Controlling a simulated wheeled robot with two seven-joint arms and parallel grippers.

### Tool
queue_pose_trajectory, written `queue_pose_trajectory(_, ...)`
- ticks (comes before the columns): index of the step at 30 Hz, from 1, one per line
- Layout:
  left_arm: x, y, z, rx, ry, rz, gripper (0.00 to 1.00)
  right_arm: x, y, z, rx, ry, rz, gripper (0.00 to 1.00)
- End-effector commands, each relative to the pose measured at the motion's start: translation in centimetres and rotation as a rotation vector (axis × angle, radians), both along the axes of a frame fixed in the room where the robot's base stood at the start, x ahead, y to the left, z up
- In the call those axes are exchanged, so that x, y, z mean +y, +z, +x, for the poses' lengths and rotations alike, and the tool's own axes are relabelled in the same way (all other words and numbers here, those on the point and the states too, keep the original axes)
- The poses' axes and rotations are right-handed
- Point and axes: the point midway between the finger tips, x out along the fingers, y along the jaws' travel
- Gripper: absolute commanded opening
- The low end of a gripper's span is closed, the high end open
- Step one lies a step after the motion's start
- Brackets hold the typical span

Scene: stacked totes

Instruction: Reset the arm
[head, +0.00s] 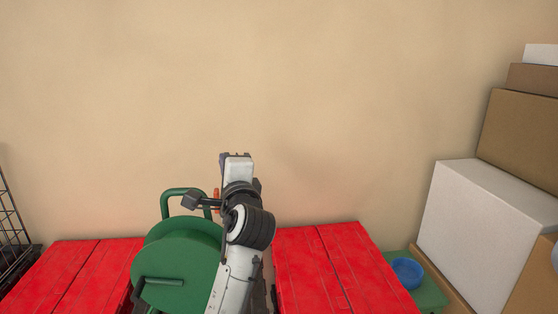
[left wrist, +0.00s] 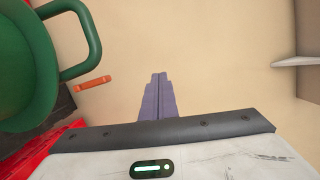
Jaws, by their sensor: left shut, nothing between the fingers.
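My left arm rises from the bottom middle of the head view, and its left gripper (head: 236,157) is raised in front of the beige wall. In the left wrist view the gripper (left wrist: 157,97) has its purple-grey fingers together, with nothing seen between them. My right gripper is in neither view.
A green reel (head: 178,262) with a looped handle stands close left of my arm, an orange piece (left wrist: 93,83) beside it. Red totes (head: 325,262) lie on both sides. White (head: 485,230) and brown boxes (head: 520,135) are stacked right, near a blue bowl (head: 407,272).

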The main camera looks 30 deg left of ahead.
Motion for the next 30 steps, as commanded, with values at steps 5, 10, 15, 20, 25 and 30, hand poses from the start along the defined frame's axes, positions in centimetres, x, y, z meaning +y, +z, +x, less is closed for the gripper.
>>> queue_pose_trajectory(5,0.0,-0.2,0.0,0.001,-0.003,-0.001,0.00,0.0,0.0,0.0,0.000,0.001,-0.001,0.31)
queue_pose_trajectory(10,-1.9,-4.9,0.8,0.006,-0.095,-0.073,0.00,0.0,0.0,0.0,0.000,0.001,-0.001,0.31)
queue_pose_trajectory(15,-6.7,-16.0,0.3,0.013,-0.282,-0.313,0.00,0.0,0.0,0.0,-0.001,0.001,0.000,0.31)
queue_pose_trajectory(20,-12.0,-26.5,-3.3,0.033,-0.404,-0.629,0.00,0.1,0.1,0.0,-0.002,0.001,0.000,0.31)
queue_pose_trajectory(25,-17.6,-36.1,-10.2,0.066,-0.427,-1.016,0.00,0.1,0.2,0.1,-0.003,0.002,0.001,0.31)
queue_pose_trajectory(30,-22.5,-43.0,-18.9,0.091,-0.337,-1.405,0.00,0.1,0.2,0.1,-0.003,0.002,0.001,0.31)
